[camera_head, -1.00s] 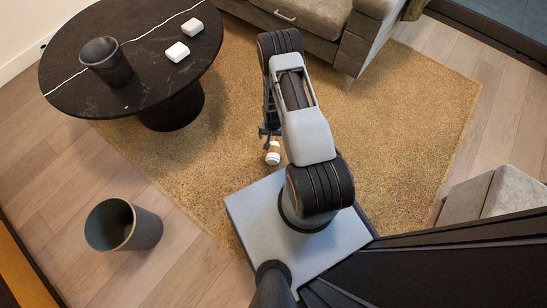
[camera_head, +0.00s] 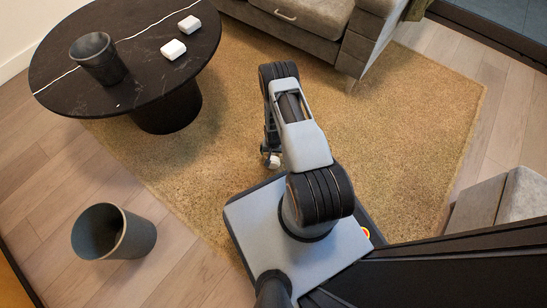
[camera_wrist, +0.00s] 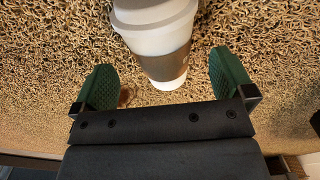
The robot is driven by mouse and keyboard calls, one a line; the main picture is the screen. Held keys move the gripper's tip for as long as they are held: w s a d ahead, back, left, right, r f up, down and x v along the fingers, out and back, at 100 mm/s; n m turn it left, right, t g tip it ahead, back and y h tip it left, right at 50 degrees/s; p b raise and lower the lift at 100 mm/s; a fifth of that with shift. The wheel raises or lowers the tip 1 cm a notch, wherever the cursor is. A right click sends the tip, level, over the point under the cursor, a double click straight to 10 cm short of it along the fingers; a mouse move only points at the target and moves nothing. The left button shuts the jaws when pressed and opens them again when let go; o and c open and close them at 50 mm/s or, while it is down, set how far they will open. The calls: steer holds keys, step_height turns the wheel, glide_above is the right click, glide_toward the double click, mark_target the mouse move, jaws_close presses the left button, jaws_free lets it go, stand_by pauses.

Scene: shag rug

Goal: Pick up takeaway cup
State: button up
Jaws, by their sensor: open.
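The takeaway cup (camera_wrist: 160,45) is white with a brown sleeve and a lid. In the wrist view it is at the top middle, with its lid end cut off by the top edge. My gripper (camera_wrist: 163,78) is open, with a green finger pad on each side of the cup's lower part. I see room between each pad and the cup, and nothing is held. In the head view only a small pale part of the cup (camera_head: 274,162) shows beside my gripper (camera_head: 269,152), and my arm hides much of that spot.
A shag rug (camera_head: 400,130) lies around the cup. A round black table (camera_head: 130,95) with a dark bin-like pot (camera_head: 100,60) and two white boxes stands upper left. A grey bin (camera_head: 115,232) is lower left. A sofa (camera_head: 310,25) is at the back.

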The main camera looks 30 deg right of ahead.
mark_target(273, 155)
step_height(273, 155, down, 4)
steer(key=shift+a+f+b, duration=0.1)
steer(key=shift+b, duration=1)
steer(key=c, duration=1)
steer(key=shift+r, duration=0.2)
